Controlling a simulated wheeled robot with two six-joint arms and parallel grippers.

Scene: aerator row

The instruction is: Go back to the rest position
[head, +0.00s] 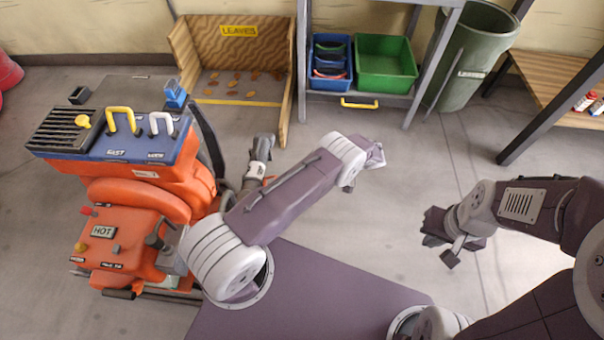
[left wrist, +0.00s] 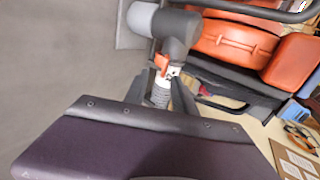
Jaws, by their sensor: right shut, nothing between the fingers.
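My left arm reaches across the middle of the head view. Its gripper (head: 368,160) hangs over open floor, turned so that its fingers show poorly there. In the left wrist view two dark fingers of the left gripper (left wrist: 161,96) stand apart, with nothing held. A grey pipe elbow (left wrist: 176,32) with a white collar and red lever shows beyond them; the same pipe (head: 263,148) stands apart from that gripper in the head view. My right gripper (head: 447,243) is shut and empty over bare floor at the right.
An orange machine (head: 130,205) with a blue top stands close at the left. A wooden leaves bin (head: 182,50), a shelf with a blue bin (head: 331,62) and a green bin (head: 386,63), a green barrel (head: 474,50) and a bench (head: 545,82) line the back. The middle floor is clear.

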